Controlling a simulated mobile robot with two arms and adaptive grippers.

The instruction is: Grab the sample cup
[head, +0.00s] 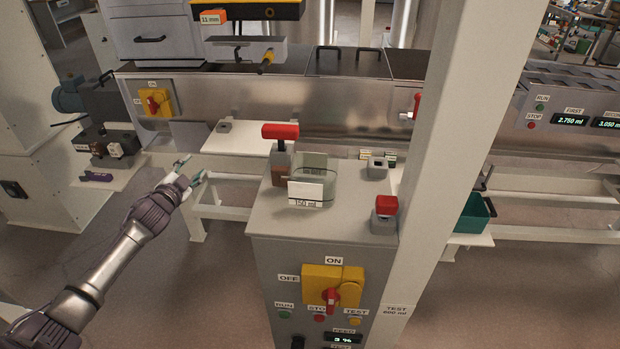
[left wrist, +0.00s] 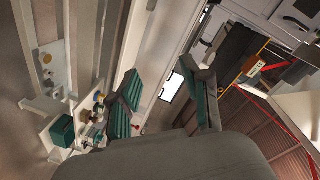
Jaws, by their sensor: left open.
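What looks like the sample cup (head: 316,172), a see-through vessel, stands upright on top of the grey cabinet (head: 268,222). A white card marked 150 ml (head: 305,192) is in front of it and hides its lower part. My left gripper (head: 191,170) is open and empty, in the air to the left of the cabinet and well apart from the cup. In the left wrist view its two teal-padded fingers (left wrist: 168,98) are spread, and I cannot make out the cup there. My right gripper is not in view.
A red-topped valve (head: 281,150) stands close left of the cup. A small grey block (head: 377,168) and a red button box (head: 385,214) stand to its right. A thick white post (head: 452,150) rises beside the cabinet. A white shelf (head: 238,142) lies behind my left gripper.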

